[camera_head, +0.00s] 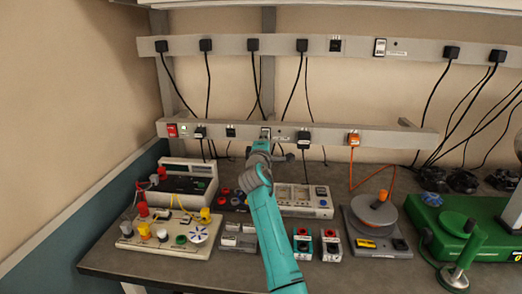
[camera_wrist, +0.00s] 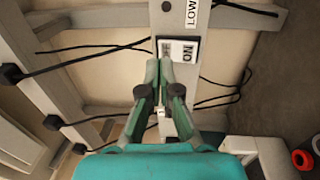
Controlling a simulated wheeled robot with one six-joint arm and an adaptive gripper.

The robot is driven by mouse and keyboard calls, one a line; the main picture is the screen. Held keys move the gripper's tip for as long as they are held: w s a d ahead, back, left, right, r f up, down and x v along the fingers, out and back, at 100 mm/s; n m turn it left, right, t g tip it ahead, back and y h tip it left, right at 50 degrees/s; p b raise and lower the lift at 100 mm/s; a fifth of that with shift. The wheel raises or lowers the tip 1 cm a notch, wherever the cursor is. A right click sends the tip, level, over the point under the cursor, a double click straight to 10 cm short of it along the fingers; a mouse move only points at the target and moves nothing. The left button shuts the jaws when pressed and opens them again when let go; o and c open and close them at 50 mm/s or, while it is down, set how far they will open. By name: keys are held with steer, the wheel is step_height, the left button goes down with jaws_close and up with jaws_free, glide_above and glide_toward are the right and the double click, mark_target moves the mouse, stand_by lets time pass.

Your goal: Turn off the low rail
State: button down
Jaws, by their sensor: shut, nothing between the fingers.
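The low rail (camera_head: 380,138) is a grey power strip along the wall behind the bench, with plugs and sockets along it. A white switch plate (camera_head: 265,131) sits near its middle, just above my gripper (camera_head: 262,146). In the wrist view, the rail (camera_wrist: 168,22) runs up the picture, with a "LOW" label (camera_wrist: 192,12) and a dark-framed switch plate (camera_wrist: 178,48) whose lettering looks like "ON". My gripper (camera_wrist: 165,62) is shut and empty, its fingertips over the lower edge of that plate. Contact cannot be told, and the fingers hide part of the plate.
A red switch (camera_head: 172,131) is at the rail's left end. An upper rail (camera_head: 430,50) has its own white switch (camera_head: 380,46) and hanging black cords. Instruments crowd the bench below.

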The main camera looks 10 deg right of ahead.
steer(key=r+v, duration=0.2)
steer(key=v, duration=0.8)
steer(key=shift+s+r, duration=0.25)
steer(key=shift+s, duration=0.1)
steer(key=shift+a, duration=0.15)
